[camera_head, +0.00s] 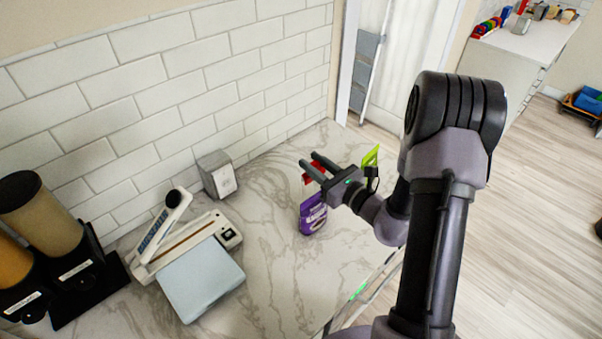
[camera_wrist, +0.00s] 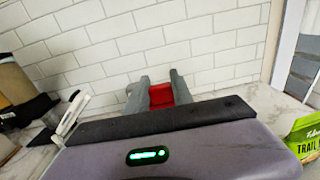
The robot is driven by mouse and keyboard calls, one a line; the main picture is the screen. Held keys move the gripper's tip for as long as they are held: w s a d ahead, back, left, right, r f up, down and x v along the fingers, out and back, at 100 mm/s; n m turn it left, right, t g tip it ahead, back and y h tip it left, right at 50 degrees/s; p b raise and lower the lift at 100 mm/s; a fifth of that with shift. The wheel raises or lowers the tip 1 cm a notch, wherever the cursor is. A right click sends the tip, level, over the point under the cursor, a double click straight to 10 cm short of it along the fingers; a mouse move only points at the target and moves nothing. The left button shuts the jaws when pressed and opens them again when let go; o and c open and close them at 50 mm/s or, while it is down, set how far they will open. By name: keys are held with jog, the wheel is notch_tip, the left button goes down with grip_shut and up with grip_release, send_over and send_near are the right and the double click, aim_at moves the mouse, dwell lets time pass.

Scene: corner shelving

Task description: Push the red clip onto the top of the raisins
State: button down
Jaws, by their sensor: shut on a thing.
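The purple raisins bag (camera_head: 313,216) stands on the marble counter in the head view, just below and beside my gripper. The red clip (camera_head: 309,178) is held between the fingers of my gripper (camera_head: 312,169), above the bag's top. In the wrist view the red clip (camera_wrist: 161,96) sits between the two grey fingertips of my gripper (camera_wrist: 160,88). The raisins bag is hidden in the wrist view. From the head view I cannot tell whether the clip touches the bag's top edge.
A green trail mix bag (camera_head: 371,156) stands behind my gripper; it is at the right in the wrist view (camera_wrist: 303,137). A vacuum sealer (camera_head: 185,250), a grey box (camera_head: 217,174) and dispensers (camera_head: 45,225) stand on the left. The counter (camera_head: 275,285) in front is clear.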

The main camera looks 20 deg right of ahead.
jog(key=shift+s+d, duration=0.25)
jog(key=shift+d, duration=0.05)
jog(key=b, duration=0.6)
send_over(315, 195)
notch_tip(315, 195, down, 6)
jog(key=shift+a+r, duration=0.1)
jog(key=shift+f+b, duration=1.55)
jog(key=shift+b, duration=0.1)
dwell(1.1)
jog(key=c, duration=1)
grip_release()
jog(key=shift+c, duration=0.2)
jog(key=v, duration=1.7)
jog(key=shift+s+p, duration=0.15)
jog(key=shift+p, duration=0.15)
